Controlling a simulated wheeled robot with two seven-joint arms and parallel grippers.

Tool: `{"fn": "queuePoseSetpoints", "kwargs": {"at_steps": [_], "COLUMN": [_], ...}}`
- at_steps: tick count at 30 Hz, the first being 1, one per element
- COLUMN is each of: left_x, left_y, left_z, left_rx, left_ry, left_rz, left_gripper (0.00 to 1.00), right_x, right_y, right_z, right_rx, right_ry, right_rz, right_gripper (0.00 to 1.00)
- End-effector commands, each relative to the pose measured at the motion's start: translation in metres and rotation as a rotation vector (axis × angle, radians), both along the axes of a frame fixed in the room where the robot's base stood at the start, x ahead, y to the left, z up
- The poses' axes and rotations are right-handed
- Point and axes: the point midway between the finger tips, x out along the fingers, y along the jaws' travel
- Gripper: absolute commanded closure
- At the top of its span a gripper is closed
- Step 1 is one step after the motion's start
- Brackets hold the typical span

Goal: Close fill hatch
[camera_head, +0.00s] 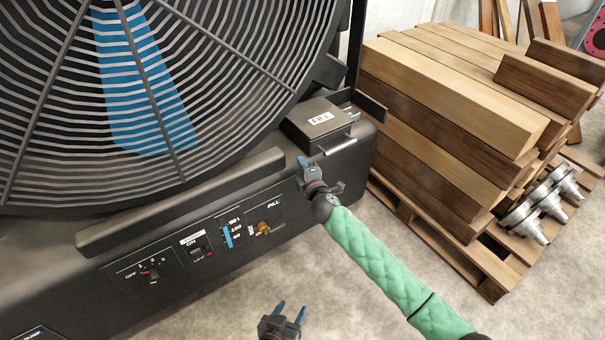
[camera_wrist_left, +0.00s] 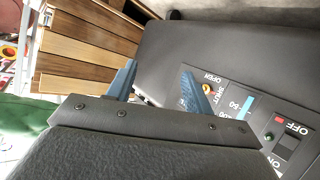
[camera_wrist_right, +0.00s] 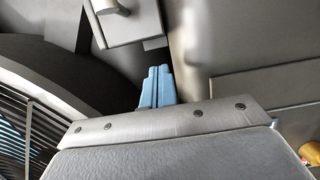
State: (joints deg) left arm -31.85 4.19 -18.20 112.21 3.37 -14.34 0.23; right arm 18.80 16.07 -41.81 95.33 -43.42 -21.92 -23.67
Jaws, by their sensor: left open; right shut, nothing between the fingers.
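The fill hatch (camera_head: 318,122) is a dark box-shaped lid with a white FILL label, on top of the black fan machine at its right end. Its lid looks flat, with a bar handle (camera_head: 341,147) along the near edge; I cannot tell whether it is fully seated. Part of the hatch (camera_wrist_right: 133,22) shows at the top of the right wrist view. My right gripper (camera_head: 303,162) is shut and empty, just below and left of the hatch, apart from it. My left gripper (camera_head: 290,311) is open and empty, low in front of the machine; its fingers (camera_wrist_left: 157,66) show apart in the left wrist view.
The big round fan grille (camera_head: 60,90) fills the upper left. A control panel (camera_head: 200,245) with switches and a level gauge is on the front. A wood stack (camera_head: 450,100) on a pallet stands right, with metal flanged parts (camera_head: 540,210). The floor (camera_head: 365,310) in front is clear.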

Motion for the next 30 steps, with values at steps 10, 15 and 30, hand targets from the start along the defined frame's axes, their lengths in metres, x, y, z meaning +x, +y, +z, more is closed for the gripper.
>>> {"fn": "queuePoseSetpoints", "kwargs": {"at_steps": [10, 15, 30], "left_x": [0.005, 0.005, -0.021], "left_y": [-0.001, -0.001, 0.001], "left_z": [0.013, 0.014, -0.028], "left_rx": [-0.008, -0.009, 0.018], "left_ry": [-0.037, -0.039, 0.091], "left_rz": [0.003, 0.002, -0.009], "left_gripper": [0.48, 0.48, 0.48], "right_x": [0.015, 0.015, 0.041], "right_y": [-0.021, -0.022, -0.058], "right_z": [0.000, 0.000, 0.001], "right_rx": [0.000, 0.001, 0.000], "right_ry": [0.000, 0.000, 0.001], "right_rz": [0.001, 0.001, -0.002], "right_gripper": [1.00, 1.00, 1.00]}}
